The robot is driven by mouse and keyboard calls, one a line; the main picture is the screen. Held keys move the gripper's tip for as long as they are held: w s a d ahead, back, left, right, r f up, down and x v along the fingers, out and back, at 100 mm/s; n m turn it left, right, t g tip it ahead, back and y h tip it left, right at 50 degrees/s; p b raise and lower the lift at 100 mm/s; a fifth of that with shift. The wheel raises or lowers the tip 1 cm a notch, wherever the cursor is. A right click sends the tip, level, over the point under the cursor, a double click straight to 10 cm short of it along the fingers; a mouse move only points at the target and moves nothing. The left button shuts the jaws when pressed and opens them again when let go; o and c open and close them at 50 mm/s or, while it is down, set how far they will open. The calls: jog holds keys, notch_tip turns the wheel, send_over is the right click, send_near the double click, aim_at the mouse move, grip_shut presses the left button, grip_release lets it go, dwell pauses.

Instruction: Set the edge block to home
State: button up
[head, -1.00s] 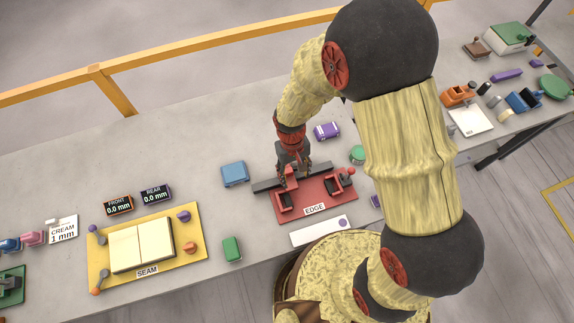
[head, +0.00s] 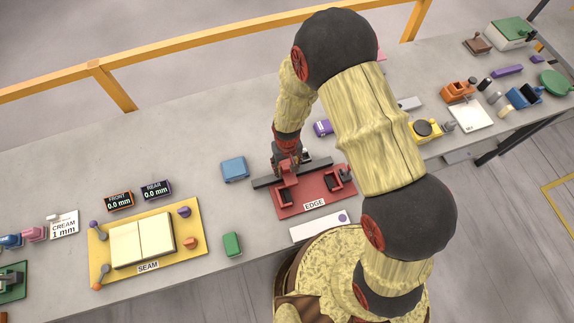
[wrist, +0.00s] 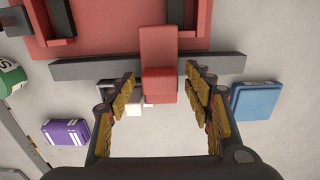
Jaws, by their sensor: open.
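The red edge block (wrist: 158,66) stands across a long dark grey bar (wrist: 85,68) at the far edge of the red plate labelled EDGE (head: 312,194). In the head view the block (head: 289,181) is partly covered by my gripper (head: 287,161), which is over the bar. In the wrist view my gripper (wrist: 160,84) is open, with one finger on each side of the block's near end. Clear gaps show between fingers and block. A small whitish piece (wrist: 134,104) lies beside the block near the left finger. No home mark can be made out.
A blue box (head: 234,169) stands left of the plate, and a purple box (head: 322,128) behind it. A green box (head: 232,244) and the yellow SEAM board (head: 190,222) are further left. A white strip (head: 320,226) lies in front.

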jog(key=c, duration=0.3)
grip_shut()
dwell(0.5)
